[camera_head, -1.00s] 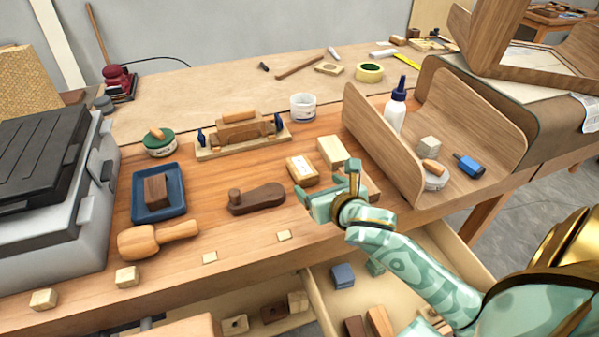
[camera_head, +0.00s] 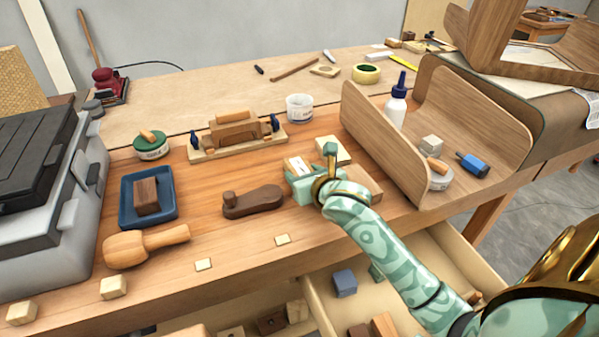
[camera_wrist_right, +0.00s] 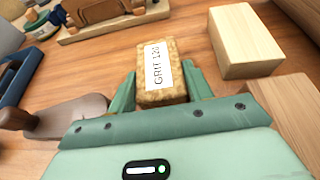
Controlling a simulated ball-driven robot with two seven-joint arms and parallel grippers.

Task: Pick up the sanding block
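The sanding block (camera_head: 297,166) is a small tan block with a white label on top, lying on the wooden bench. In the right wrist view the sanding block (camera_wrist_right: 160,72) shows its "GRIT 120" label. My right gripper (camera_head: 309,169) is low over the bench at the block. In the wrist view my right gripper (camera_wrist_right: 161,85) is open, one finger on each side of the block's near part. Narrow gaps seem to separate the fingers from its sides. The gripper partly hides the block in the head view. My left gripper is not in view.
A pale wood block (camera_head: 333,149) and a brown wood piece (camera_head: 358,193) lie close to the right gripper. A dark wooden plane-like tool (camera_head: 252,203) lies to the left. A bent wood panel (camera_head: 385,140) stands to the right. An open drawer (camera_head: 455,252) is below the bench edge.

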